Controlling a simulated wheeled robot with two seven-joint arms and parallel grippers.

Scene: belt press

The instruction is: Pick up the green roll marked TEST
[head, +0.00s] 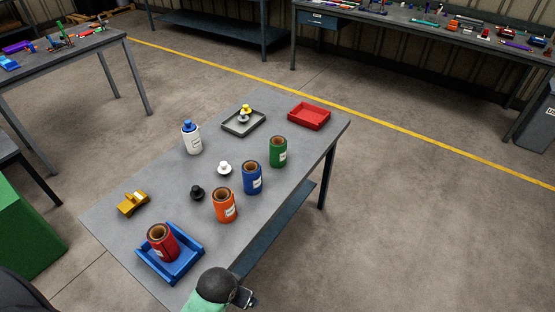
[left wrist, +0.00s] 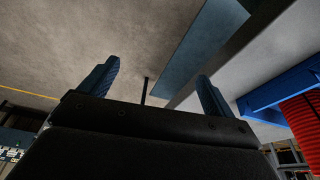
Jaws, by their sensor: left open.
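The green roll (head: 278,153) stands upright near the table's right edge, with a brown core and a white label too small to read. My left gripper (left wrist: 158,70) is open and empty in the left wrist view, its two dark blue fingers spread. In the head view part of my arm and gripper (head: 244,297) shows at the bottom, beside the table's near edge, well apart from the green roll. The green roll is not in the left wrist view. My right gripper is not in view.
A blue roll (head: 252,178) and an orange roll (head: 224,205) stand between my gripper and the green roll. A red roll (head: 162,243) sits in a blue tray (head: 188,263). A red tray (head: 309,116) lies behind the green roll. Floor to the right is clear.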

